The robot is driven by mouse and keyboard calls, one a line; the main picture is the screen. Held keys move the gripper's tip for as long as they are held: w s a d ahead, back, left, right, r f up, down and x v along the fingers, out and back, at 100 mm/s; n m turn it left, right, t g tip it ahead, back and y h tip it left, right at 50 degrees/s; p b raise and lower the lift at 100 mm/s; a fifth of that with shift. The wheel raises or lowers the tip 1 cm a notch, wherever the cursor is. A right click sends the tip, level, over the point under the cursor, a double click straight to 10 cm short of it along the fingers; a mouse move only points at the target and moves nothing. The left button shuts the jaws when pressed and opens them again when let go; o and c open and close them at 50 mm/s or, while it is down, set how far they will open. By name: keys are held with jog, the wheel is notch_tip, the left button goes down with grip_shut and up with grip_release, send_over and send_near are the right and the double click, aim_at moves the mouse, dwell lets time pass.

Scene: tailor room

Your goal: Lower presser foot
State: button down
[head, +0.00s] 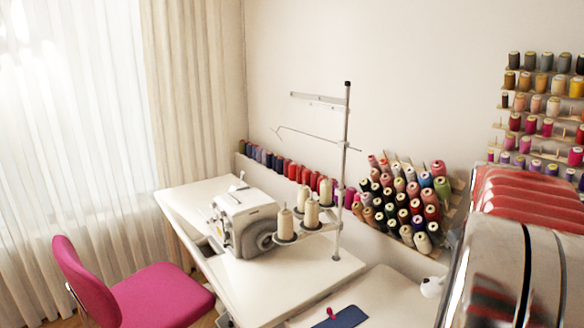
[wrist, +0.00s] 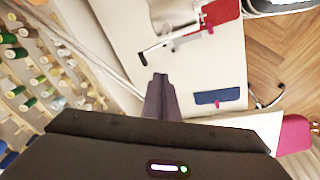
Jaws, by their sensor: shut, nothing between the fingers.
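A white sewing machine (head: 245,222) with a grey handwheel side stands on the white table in the head view. Its presser foot is too small or hidden to make out. In the wrist view my gripper (wrist: 160,78) points up the picture, its dark fingers together and empty, over a pale tabletop. Ahead of it is a thin white bar with dark ends (wrist: 170,42). Beyond that is a partly cut-off pale machine-like shape (wrist: 175,12), with a red piece (wrist: 221,11) beside it. I cannot tell which part the presser foot is. My gripper is not visible in the head view.
Cream thread cones (head: 285,222) and a tall thread stand (head: 343,160) stand beside the machine. A rack of spools (head: 405,205) is behind. A dark blue piece (wrist: 220,97) lies on the table. A magenta chair (head: 160,292) is at left.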

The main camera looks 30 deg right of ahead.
jog(key=w+a+f+m+t, duration=0.1)
jog(key=w+a, duration=0.2)
jog(key=a, duration=0.9)
jog(key=w+a+f+m+t, duration=0.1)
jog(key=w+a, duration=0.2)
jog(key=a, duration=0.9)
jog(key=s+a+n+t+y, duration=0.2)
jog(key=a+n, duration=0.4)
jog(key=a, duration=1.6)
jog(key=shift+s+t, duration=0.25)
jog(key=shift+t, duration=0.15)
jog(key=shift+d, duration=0.1)
